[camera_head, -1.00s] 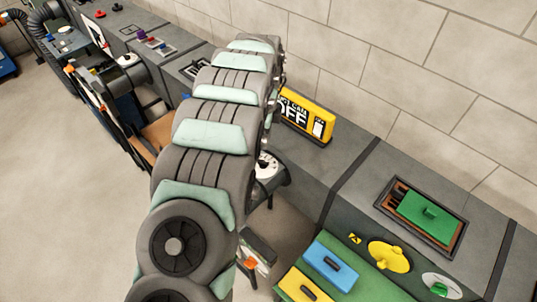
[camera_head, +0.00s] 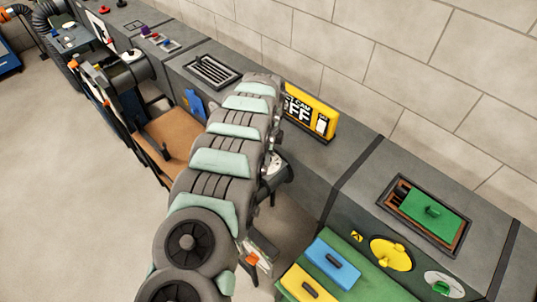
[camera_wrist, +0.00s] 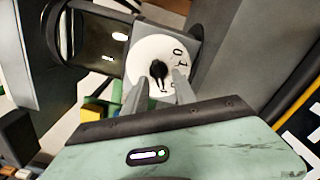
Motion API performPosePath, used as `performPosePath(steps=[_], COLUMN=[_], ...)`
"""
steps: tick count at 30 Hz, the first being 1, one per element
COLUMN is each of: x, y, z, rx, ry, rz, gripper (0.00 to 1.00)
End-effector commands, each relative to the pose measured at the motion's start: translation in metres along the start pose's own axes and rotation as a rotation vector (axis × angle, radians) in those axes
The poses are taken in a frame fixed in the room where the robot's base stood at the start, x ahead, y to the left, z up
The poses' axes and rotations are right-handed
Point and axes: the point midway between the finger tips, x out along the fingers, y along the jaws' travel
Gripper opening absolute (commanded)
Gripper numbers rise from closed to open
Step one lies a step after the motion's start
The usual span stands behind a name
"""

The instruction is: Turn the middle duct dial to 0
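A round white dial (camera_wrist: 147,68) with dark digits and a black knob (camera_wrist: 158,70) faces my gripper in the wrist view. A "0" and a "1" show near its upper right edge. My gripper (camera_wrist: 159,84) is open, with its two grey fingers apart. The knob appears between and just beyond the fingertips; I cannot tell whether they touch it. Its exact setting is unclear. In the head view a white dial face (camera_head: 275,161) shows only partly behind my arm, and my gripper is hidden there. I cannot tell from these views which duct dial this is.
A yellow sign (camera_head: 312,110) stands on the grey duct against the block wall. A slotted vent (camera_head: 211,70) lies left of it. A green lid (camera_head: 430,213) sits in a recess at right. A yellow knob (camera_head: 390,254) and blue block (camera_head: 333,261) are near the front.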

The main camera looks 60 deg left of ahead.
Motion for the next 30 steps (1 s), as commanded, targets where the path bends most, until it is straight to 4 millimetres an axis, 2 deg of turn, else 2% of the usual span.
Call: performPosePath(steps=[2,14,30], x=[0.0000,0.0002,0.0004], y=[0.0001,0.0003,0.0002], z=[0.0000,-0.0001,-0.0002], rx=[0.000,0.000,-0.008], ry=[0.000,0.000,0.001], rz=[0.000,0.001,0.001], gripper=[0.33,0.00,0.00])
